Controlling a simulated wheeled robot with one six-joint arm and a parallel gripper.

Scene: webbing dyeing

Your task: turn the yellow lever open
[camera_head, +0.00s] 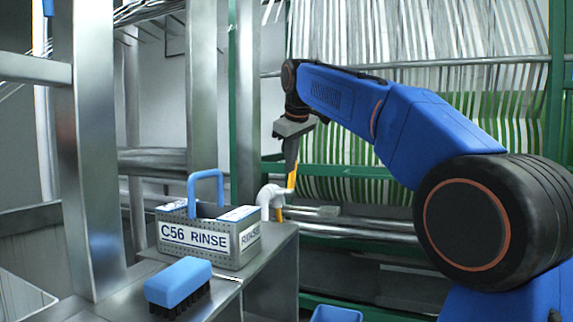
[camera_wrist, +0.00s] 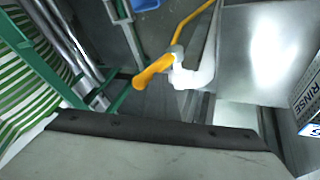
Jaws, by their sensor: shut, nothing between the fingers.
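The yellow lever (camera_head: 292,177) stands roughly upright on a white pipe fitting (camera_head: 270,196) at the far corner of the steel counter. In the wrist view the lever (camera_wrist: 153,72) shows as a short yellow handle beside the white elbow (camera_wrist: 195,76). A thin yellow tube or rod (camera_wrist: 193,27) also runs up from the fitting there. My gripper (camera_head: 290,158) is shut and empty, pointing down at the lever's upper end. The head view does not show clearly whether it touches the lever. In the wrist view the dark gripper edge fills the bottom, apart from the lever in the picture.
A grey basket (camera_head: 208,240) labelled C56 RINSE with a blue handle stands on the steel counter (camera_head: 262,275). A blue brush (camera_head: 178,284) lies in front. Green frame posts (camera_head: 244,100), metal rollers and striped webbing stand behind. A blue container (camera_head: 337,314) is low down.

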